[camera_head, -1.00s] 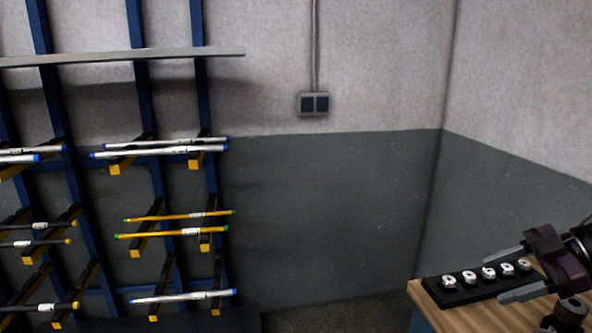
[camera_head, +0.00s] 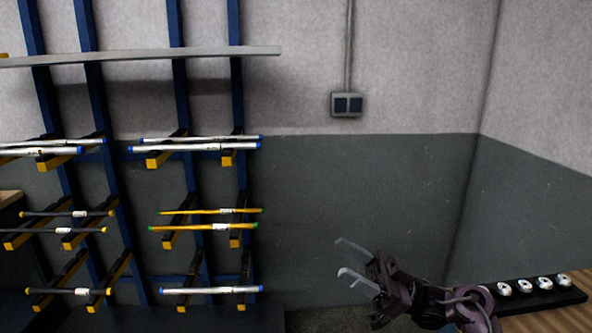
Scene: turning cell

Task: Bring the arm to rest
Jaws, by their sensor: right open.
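My right gripper (camera_head: 348,258) is open and empty, with its two grey fingers pointing up and to the left. It hangs in free space in front of the grey wall, left of the wooden table. My right arm comes in from the lower right. My left gripper is out of view.
A wooden table (camera_head: 566,316) at the lower right carries a black strip (camera_head: 572,295) with several shiny round parts. A blue rack (camera_head: 178,90) at the left holds bars on yellow-tipped arms. A wall socket (camera_head: 347,105) is at the back.

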